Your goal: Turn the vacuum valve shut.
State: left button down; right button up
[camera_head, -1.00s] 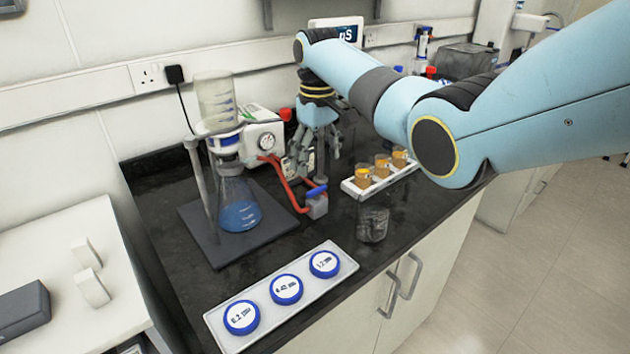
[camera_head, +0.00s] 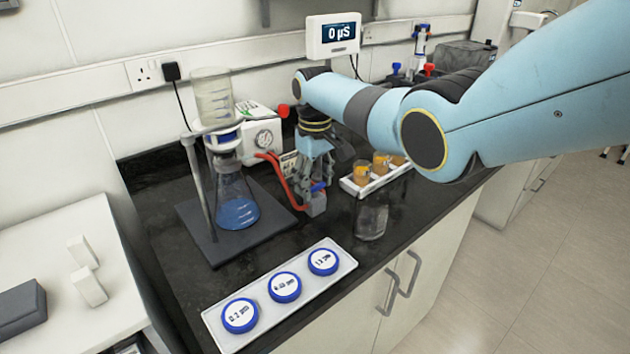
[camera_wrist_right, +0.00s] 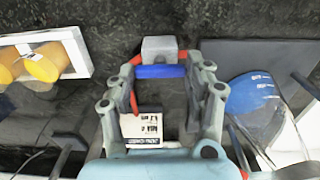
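The vacuum valve is a small grey block (camera_head: 316,205) with a blue handle (camera_head: 319,187), joined to red tubing (camera_head: 283,178). In the right wrist view the grey block (camera_wrist_right: 159,49) is at top centre, and the blue handle (camera_wrist_right: 160,71) lies crosswise just below it. My right gripper (camera_head: 312,186) points down over the valve. Its fingers are apart, one beside each end of the handle; I cannot tell whether they touch it. My left gripper is not in view.
A filter flask (camera_head: 234,195) with blue liquid stands on a dark base left of the valve. A tray (camera_head: 352,186) of amber beakers and a clear beaker (camera_head: 372,221) stand at right. A tray (camera_head: 216,319) of blue-rimmed discs lies in front. A white pump (camera_head: 255,118) is behind.

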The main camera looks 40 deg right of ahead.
jog(key=c, duration=0.5)
jog(key=shift+m, duration=0.3)
jog(key=m+p, duration=0.1)
jog(key=m, duration=0.2)
jog(key=shift+p, duration=0.4)
jog(key=m+p, duration=0.1)
jog(key=m, duration=0.3)
jog(key=m+p, duration=0.1)
jog(key=m, duration=0.9)
jog(key=shift+m, duration=0.4)
